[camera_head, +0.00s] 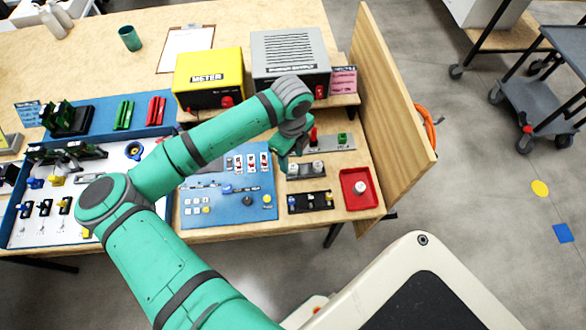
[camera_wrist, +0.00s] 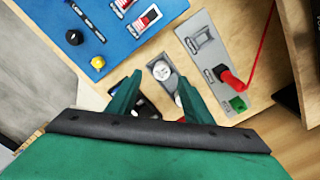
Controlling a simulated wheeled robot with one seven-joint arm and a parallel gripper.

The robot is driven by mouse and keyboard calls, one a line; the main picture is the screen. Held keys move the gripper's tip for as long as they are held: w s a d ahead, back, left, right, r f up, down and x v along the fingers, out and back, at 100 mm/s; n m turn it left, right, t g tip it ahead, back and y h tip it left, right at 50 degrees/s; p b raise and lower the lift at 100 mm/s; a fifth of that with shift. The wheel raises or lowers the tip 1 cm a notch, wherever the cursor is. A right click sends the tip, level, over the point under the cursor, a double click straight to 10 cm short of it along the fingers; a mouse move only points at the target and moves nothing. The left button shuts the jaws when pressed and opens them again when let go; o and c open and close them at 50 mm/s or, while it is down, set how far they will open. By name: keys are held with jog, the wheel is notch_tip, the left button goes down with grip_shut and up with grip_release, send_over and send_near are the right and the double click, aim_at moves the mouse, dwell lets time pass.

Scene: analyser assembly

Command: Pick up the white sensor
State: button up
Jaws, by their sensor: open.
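Small white round pieces, which look like the sensors, stand in a grey holder (camera_head: 306,171) on the wooden table. One white sensor (camera_wrist: 162,70) shows in the wrist view just beyond and between my fingertips, apart from them. A second white piece (camera_wrist: 178,100) in the same holder is partly hidden by my right finger. Another white piece (camera_head: 361,187) stands in a red tray (camera_head: 373,199) on the right; I cannot tell which one the task means. My gripper (camera_wrist: 157,88) is open and empty, pointing down above the holder. In the head view my gripper (camera_head: 281,152) is partly hidden by my wrist.
A grey panel (camera_wrist: 212,62) with a red plug and green block is close to the right of my fingers. A blue panel (camera_head: 228,197) lies left. A black holder (camera_head: 310,202) lies in front. A yellow meter (camera_head: 208,75) and grey power supply (camera_head: 290,60) stand behind; a wooden board (camera_head: 392,110) rises right.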

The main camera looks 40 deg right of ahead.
aim_at(293, 167)
jog(key=f, duration=0.5)
jog(key=shift+d, duration=0.2)
jog(key=shift+c, duration=0.3)
grip_shut()
